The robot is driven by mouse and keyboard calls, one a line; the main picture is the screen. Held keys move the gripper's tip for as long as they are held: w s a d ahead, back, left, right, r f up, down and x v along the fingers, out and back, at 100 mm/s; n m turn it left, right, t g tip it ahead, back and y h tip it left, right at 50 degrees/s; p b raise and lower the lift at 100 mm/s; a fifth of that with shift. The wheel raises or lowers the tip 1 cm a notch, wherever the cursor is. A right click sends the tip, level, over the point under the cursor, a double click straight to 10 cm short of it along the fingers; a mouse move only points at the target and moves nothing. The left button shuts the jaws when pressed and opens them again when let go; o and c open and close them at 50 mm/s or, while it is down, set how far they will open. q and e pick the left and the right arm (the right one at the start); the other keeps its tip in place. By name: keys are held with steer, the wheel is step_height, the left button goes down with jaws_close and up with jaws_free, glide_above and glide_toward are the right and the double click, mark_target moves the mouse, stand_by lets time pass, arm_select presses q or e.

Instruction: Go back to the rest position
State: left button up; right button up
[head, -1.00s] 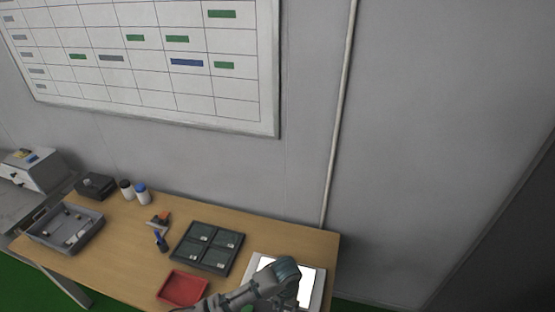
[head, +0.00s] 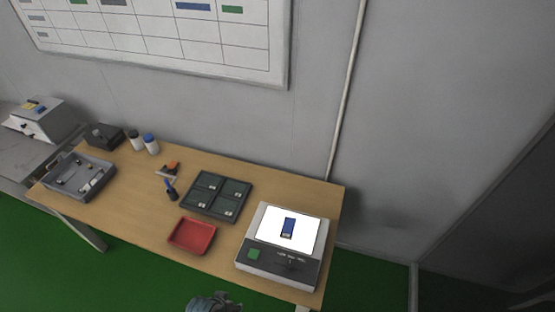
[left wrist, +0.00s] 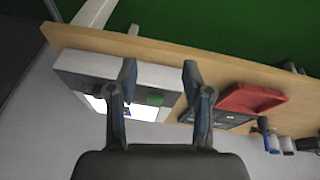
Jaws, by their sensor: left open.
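My left gripper (left wrist: 159,68) is open in the left wrist view, with its two fingers apart and nothing seen held between them. Beyond the fingers in the left wrist view is the white bench device (left wrist: 78,65). In the head view this device (head: 246,258) stands at the table's right end. A dark blue item (head: 288,228) lies on its bright white top, apart from my arm. My right gripper is in neither view.
The wooden table (head: 130,211) also holds a red tray (head: 192,236), a dark four-part tray (head: 217,196), a grey bin (head: 78,177) with small parts, two bottles (head: 144,142), a blue-handled tool (head: 170,190) and a black box (head: 104,137). Green floor lies in front.

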arm_select(q)
steer(key=s+a+y, duration=0.2)
steer(key=s+a, duration=0.2)
steer(key=a, duration=0.3)
steer(key=s+f+g+b, duration=0.1)
steer(key=s+f, duration=0.1)
steer(key=f, duration=1.4)
steer(key=s+f+b, duration=0.1)
steer(key=s+f, duration=0.1)
steer(key=f, duration=1.4)
steer(key=s+a+f+g+b, duration=0.1)
steer(key=s+a+f, duration=0.1)
steer(key=s+f, duration=1.1)
steer(key=shift+s+f+b, duration=0.35)
steer(key=shift+s+b, duration=0.05)
steer(key=shift+s, duration=0.85)
